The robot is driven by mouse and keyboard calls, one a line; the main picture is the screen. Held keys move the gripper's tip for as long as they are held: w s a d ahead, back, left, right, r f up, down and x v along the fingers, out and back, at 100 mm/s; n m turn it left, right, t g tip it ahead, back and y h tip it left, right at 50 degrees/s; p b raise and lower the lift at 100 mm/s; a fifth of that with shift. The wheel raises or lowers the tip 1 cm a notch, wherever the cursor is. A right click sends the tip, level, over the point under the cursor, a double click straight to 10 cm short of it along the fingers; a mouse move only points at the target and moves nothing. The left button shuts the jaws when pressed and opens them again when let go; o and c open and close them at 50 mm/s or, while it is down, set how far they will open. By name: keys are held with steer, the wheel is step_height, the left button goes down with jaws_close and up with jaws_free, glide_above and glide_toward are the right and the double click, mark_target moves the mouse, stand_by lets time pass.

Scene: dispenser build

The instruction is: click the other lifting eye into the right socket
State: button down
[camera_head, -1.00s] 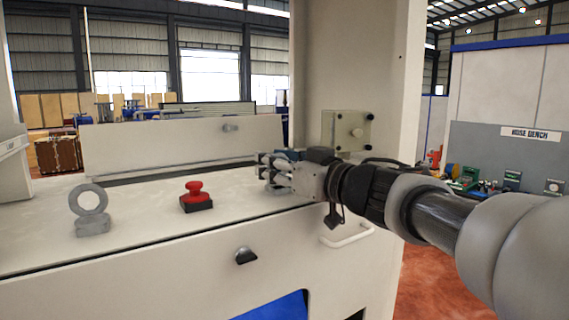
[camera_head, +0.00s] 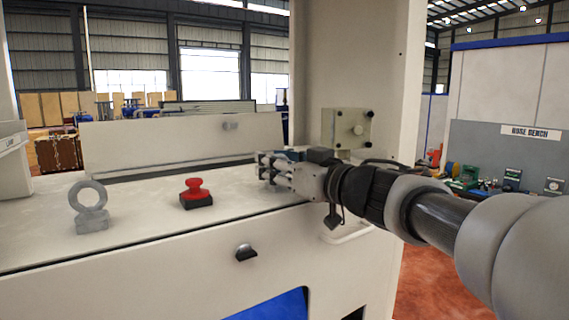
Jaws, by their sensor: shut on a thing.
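One grey lifting eye (camera_head: 91,206), a ring on a block-like foot, stands upright on the left part of the pale machine top (camera_head: 140,220). My gripper (camera_head: 266,168) reaches in from the right, low over the right part of the top. It is shut on the other lifting eye, which is mostly hidden by the fingers at this angle. The right socket cannot be made out; the gripper covers that area. I cannot tell whether the held eye touches the top.
A red mushroom button (camera_head: 196,193) on a dark base stands between the standing eye and my gripper. A raised pale panel (camera_head: 160,145) runs behind. A thick column (camera_head: 352,60) with a small plate box (camera_head: 347,130) rises behind my wrist. A black knob (camera_head: 246,252) is on the front face.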

steer(key=c, duration=0.9)
jaws_free()
steer(key=shift+c, duration=0.2)
steer(key=shift+o, duration=0.4)
steer(key=o, duration=0.4)
steer(key=shift+s+d, duration=0.1)
steer(key=shift+p+v, duration=0.5)
steer(key=shift+v, duration=2.4)
